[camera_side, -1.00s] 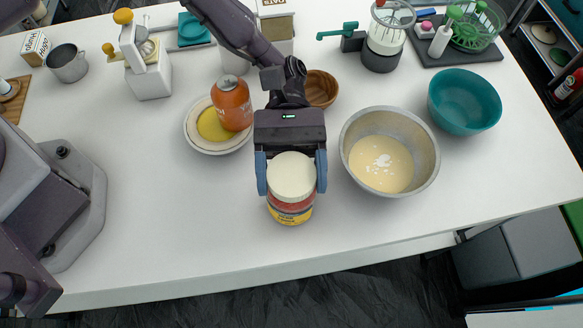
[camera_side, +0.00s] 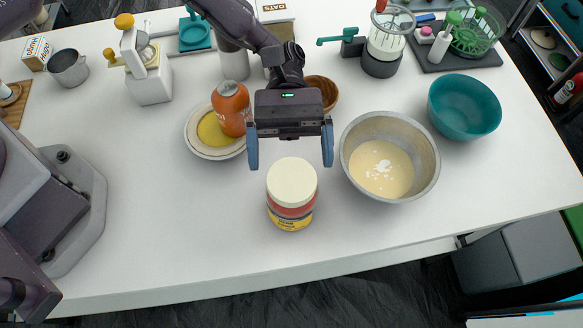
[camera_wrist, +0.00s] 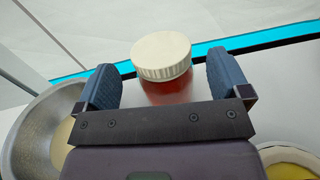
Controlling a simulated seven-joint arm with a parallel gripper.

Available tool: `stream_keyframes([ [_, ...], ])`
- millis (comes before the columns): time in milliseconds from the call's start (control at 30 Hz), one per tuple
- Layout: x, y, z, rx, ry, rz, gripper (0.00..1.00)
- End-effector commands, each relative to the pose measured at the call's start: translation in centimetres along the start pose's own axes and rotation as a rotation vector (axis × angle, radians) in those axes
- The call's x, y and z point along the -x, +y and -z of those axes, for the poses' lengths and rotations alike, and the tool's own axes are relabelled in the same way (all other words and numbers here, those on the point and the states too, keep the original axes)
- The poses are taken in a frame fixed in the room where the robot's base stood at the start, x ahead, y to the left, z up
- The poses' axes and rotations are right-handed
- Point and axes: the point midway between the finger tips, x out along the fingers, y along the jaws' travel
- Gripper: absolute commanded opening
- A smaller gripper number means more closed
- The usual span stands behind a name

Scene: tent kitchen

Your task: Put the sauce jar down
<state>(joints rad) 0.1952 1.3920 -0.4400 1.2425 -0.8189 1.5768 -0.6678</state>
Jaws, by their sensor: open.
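The sauce jar (camera_side: 291,195) has a white lid, red contents and a yellow label. It stands upright on the white table, near the front edge. My gripper (camera_side: 290,150) is open and empty, behind the jar in the side view, with its blue fingers spread wider than the lid. In the wrist view the jar (camera_wrist: 164,68) shows beyond and between the fingertips of my gripper (camera_wrist: 167,80), apart from both. The jar's lower part is hidden there by the gripper body.
A metal bowl of batter (camera_side: 431,160) stands right of the jar. A plate (camera_side: 195,143) with an orange can (camera_side: 232,108) is at the left rear. A wooden bowl (camera_side: 325,88) is behind my gripper. A teal bowl (camera_side: 465,106) stands at right.

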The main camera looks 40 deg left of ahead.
Motion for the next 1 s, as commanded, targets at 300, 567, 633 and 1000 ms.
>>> stream_keyframes([
  [300,3.0,0.0,0.0,0.001,-0.001,0.001,0.95],
  [567,3.1,0.0,0.0,0.000,-0.001,0.001,0.95],
  [633,3.1,0.0,0.0,0.000,-0.001,0.001,0.95],
  [1000,3.6,0.8,-5.0,-0.088,0.177,-0.005,0.95],
])
